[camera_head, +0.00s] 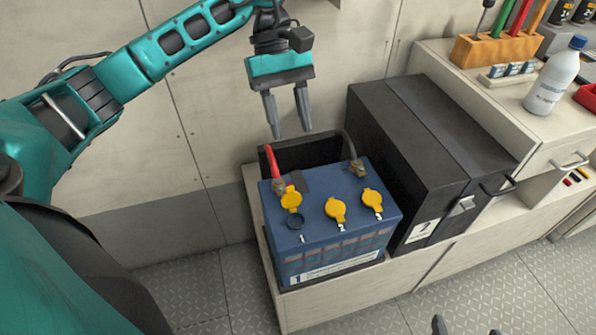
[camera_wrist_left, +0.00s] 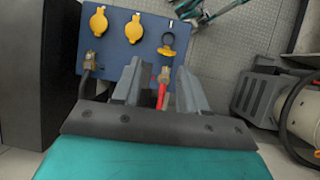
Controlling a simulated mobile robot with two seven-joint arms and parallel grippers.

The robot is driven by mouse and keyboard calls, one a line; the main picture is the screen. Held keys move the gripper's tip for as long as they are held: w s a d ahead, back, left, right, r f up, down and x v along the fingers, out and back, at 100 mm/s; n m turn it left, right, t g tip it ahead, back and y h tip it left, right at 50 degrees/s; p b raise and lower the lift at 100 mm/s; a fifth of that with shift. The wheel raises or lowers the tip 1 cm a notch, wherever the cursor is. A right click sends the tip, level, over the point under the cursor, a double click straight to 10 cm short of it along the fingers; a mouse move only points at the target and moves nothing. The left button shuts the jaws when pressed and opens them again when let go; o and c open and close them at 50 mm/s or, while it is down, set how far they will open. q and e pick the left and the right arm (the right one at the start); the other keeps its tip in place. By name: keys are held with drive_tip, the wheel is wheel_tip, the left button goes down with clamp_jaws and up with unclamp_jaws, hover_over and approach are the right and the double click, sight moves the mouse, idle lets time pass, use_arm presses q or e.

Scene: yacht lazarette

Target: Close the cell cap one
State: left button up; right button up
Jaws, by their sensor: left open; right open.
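The blue battery (camera_head: 330,235) has three yellow caps on its top. The left cap (camera_head: 291,200) is swung back, with a dark round opening (camera_head: 295,222) bare in front of it. This open cap also shows at the right in the left wrist view (camera_wrist_left: 167,51). The middle cap (camera_head: 335,210) and right cap (camera_head: 373,201) appear to lie flat. My left gripper (camera_head: 290,132) is open and empty, above and behind the battery, pointing down. Only the fingertips of my right gripper (camera_head: 466,329) show at the bottom edge, apart and empty.
A red cable (camera_head: 271,162) and a dark cable (camera_head: 351,147) rise from terminals at the battery's back corners. A black box (camera_head: 430,150) stands close on the right. The wall is behind. A bottle (camera_head: 553,78) and tool rack (camera_head: 500,45) are on the counter.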

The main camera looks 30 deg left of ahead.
use_arm(q)
drive_tip(key=a, duration=0.2)
drive_tip(key=y+b, duration=0.1)
approach(291, 197)
drive_tip(key=x, duration=0.6)
drive_tip(key=shift+c, duration=0.3)
clamp_jaws()
